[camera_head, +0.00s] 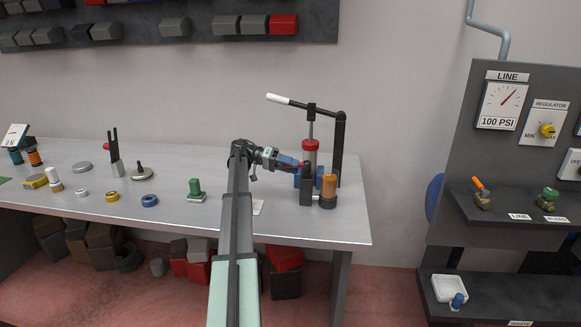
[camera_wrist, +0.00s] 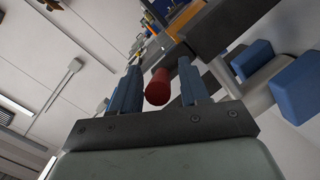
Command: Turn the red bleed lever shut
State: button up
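The hand pump stands at the right end of the bench, with a black post, a blue base block (camera_head: 317,182), an amber cylinder (camera_head: 328,188) and a red-topped ram (camera_head: 310,146). My gripper (camera_head: 290,163) reaches it from the left. A small red part (camera_head: 286,160) shows at the fingers and seems to be the bleed lever. In the wrist view, its round red end (camera_wrist: 157,88) lies between the two blue-grey fingers of my gripper (camera_wrist: 160,84). Gaps show on both sides, so the fingers look open. The lever's angle and its pivot are unclear.
The pump's long handle with a white grip (camera_head: 278,99) rises above my gripper. A green-topped part (camera_head: 195,188) stands left of my arm, with several small parts farther left. A grey gauge panel (camera_head: 470,140) stands apart at the right.

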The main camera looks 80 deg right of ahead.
jog(key=shift+w, duration=0.1)
jog(key=v, duration=0.7)
dwell(0.4)
jog(key=shift+w+r, duration=0.1)
jog(key=shift+w, duration=0.05)
